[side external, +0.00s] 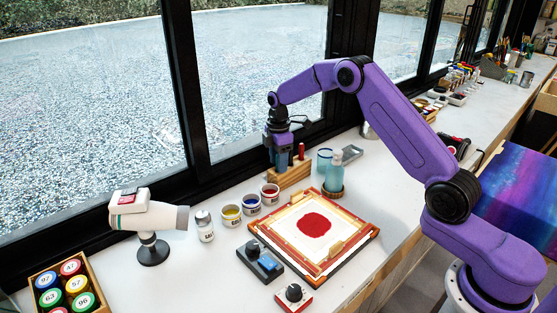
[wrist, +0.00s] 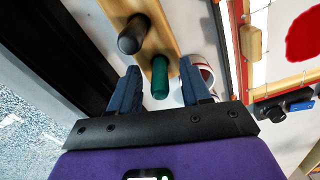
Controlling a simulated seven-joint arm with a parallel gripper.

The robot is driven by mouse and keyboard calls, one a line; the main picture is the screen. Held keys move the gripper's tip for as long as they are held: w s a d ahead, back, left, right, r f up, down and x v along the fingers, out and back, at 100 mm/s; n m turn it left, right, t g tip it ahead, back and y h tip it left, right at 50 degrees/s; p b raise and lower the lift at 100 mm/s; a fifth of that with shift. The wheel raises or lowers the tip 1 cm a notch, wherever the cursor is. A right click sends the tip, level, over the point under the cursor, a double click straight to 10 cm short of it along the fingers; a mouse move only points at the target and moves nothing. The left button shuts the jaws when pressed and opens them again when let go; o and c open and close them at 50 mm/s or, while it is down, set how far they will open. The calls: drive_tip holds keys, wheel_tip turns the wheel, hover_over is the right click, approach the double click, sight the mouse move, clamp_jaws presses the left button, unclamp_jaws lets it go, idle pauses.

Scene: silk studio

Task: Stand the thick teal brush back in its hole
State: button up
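The thick teal brush (wrist: 160,78) shows in the wrist view as a green-teal handle, its end facing the camera. It rises at the near end of the wooden brush block (wrist: 165,38). Its base is partly hidden, so I cannot tell how deep it sits in a hole. My gripper (wrist: 160,72) has its two blue fingers on either side of the handle, with visible gaps. In the side external view my gripper (side external: 280,160) is low over the block (side external: 289,178), and it hides the teal brush.
A black handle (wrist: 132,36) stands in the block near the teal one; a red handle (side external: 301,150) stands at its right end. The window frame is just behind.

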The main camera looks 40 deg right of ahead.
drive_tip(key=shift+r, duration=0.1)
wheel_tip(320, 180, up, 17)
drive_tip(key=shift+r, duration=0.15)
idle(0.4)
idle(0.5)
drive_tip(key=s+a+m, duration=0.1)
drive_tip(key=s+a, duration=0.6)
drive_tip(key=s, duration=0.3)
drive_tip(key=s+a, duration=0.7)
drive_tip(key=s, duration=0.2)
drive_tip(key=s+d+f, duration=0.2)
drive_tip(key=s, duration=0.7)
drive_tip(key=s+d+f+m, duration=0.1)
drive_tip(key=s+d+f, duration=0.1)
drive_tip(key=s, duration=0.6)
drive_tip(key=s+d+f, duration=0.1)
drive_tip(key=s+d, duration=0.1)
drive_tip(key=s, duration=0.7)
drive_tip(key=shift+s+f, duration=0.3)
drive_tip(key=shift+f, duration=0.1)
